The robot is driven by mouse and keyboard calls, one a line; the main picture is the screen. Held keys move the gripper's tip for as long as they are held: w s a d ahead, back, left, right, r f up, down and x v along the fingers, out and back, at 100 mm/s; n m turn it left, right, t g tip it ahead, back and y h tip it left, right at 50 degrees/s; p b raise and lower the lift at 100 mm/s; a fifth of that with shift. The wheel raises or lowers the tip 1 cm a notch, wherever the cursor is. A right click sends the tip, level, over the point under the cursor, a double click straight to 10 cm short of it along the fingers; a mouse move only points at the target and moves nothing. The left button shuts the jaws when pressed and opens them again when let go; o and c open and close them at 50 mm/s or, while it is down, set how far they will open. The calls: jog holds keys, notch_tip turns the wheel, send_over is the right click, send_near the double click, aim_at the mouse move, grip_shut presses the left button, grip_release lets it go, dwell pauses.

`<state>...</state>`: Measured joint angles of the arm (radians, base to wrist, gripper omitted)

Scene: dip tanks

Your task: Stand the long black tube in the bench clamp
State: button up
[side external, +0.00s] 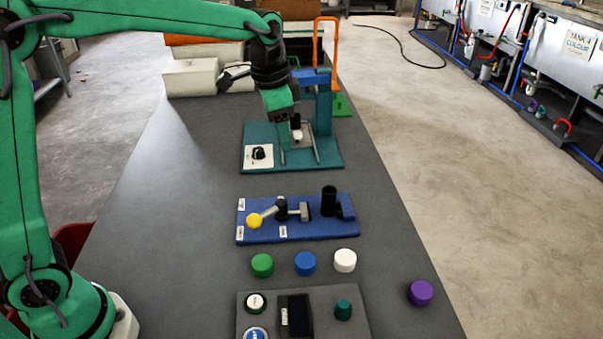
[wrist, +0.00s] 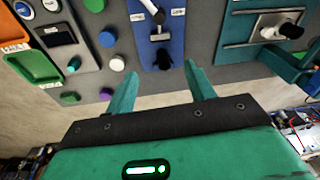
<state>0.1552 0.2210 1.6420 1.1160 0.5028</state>
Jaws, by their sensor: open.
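The black tube (side external: 329,201) stands upright on the blue base plate of the bench clamp (side external: 262,235), beside a small blue block at the plate's right end. The clamp's lever, with its yellow knob (side external: 255,220), lies toward the left, and its grey pad (side external: 304,211) looks apart from the tube. In the wrist view the tube (wrist: 165,60) shows dark between and beyond my fingertips. My gripper (wrist: 160,75) is open with nothing between its fingers. In the side view its fingers are partly hidden, and it hangs over or near the teal fixture, behind the clamp.
The teal fixture (side external: 252,132) with a blue-topped post stands behind the clamp. Green (side external: 262,265), blue (side external: 305,263), white (side external: 345,260) and purple (side external: 420,292) caps are in front, near a grey button panel (side external: 355,327). Pale boxes (side external: 190,78) stand at the back left. The bench's left side is clear.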

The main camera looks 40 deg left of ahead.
jog(key=s+a+n+t, duration=0.2)
jog(key=s+a+n, duration=0.1)
jog(key=s, duration=0.9)
jog(key=s+a+n+t, duration=0.1)
jog(key=s+a+n, duration=0.3)
jog(key=s, duration=0.8)
jog(key=shift+a+n+t, duration=0.15)
jog(key=shift+n+t, duration=0.15)
jog(key=shift+t, duration=0.1)
jog(key=shift+r, duration=0.1)
